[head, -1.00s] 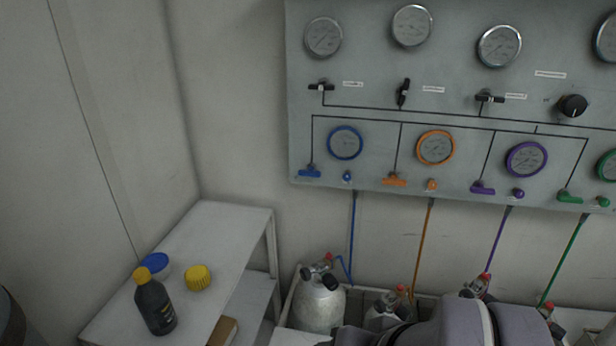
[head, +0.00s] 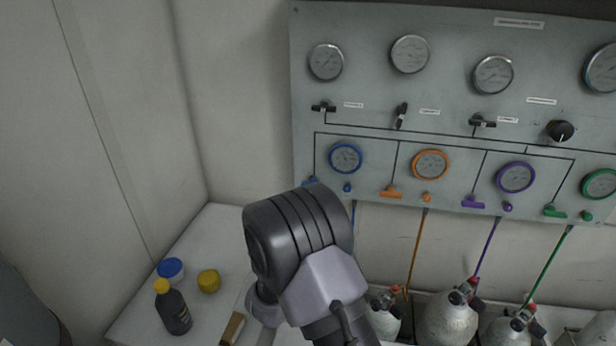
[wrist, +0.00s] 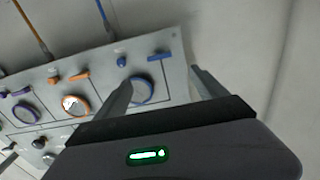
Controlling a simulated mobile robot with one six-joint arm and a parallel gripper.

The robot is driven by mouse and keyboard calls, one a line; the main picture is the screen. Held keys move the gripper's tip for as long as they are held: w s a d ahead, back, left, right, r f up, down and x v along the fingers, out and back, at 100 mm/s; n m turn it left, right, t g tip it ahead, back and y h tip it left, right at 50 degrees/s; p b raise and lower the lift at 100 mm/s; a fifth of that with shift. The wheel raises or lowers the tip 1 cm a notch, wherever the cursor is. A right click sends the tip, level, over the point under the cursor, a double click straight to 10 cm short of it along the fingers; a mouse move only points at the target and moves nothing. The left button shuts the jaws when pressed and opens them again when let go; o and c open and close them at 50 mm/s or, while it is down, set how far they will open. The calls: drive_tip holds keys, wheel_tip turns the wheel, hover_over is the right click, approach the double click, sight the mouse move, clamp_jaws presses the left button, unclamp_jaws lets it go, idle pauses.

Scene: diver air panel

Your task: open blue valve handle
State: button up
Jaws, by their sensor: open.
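The blue valve handle (head: 311,181) is at the lower left of the panel in the head view, partly covered by my arm. In the wrist view the blue valve handle (wrist: 159,56) is a flat bar near the panel's edge, beside a small blue knob (wrist: 122,61) and a blue-ringed gauge (wrist: 141,91). My gripper (wrist: 162,76) is open and empty, with a finger on each side of the handle in that picture. I cannot tell the remaining distance to the panel; no contact shows. My arm hides the fingers in the head view.
Orange (head: 390,191), purple (head: 472,202) and green (head: 555,211) handles line the panel to the right. Cylinders (head: 447,318) stand below. A white table (head: 226,225) at left holds a dark bottle (head: 174,312), a blue lid and a yellow lid. Bare wall lies left of the panel.

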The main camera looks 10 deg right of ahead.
drive_tip(key=x, duration=1.7)
drive_tip(key=shift+d+b, duration=0.15)
drive_tip(key=shift+b, duration=0.2)
drive_tip(key=shift+s, duration=0.1)
drive_tip(key=c, duration=1.4)
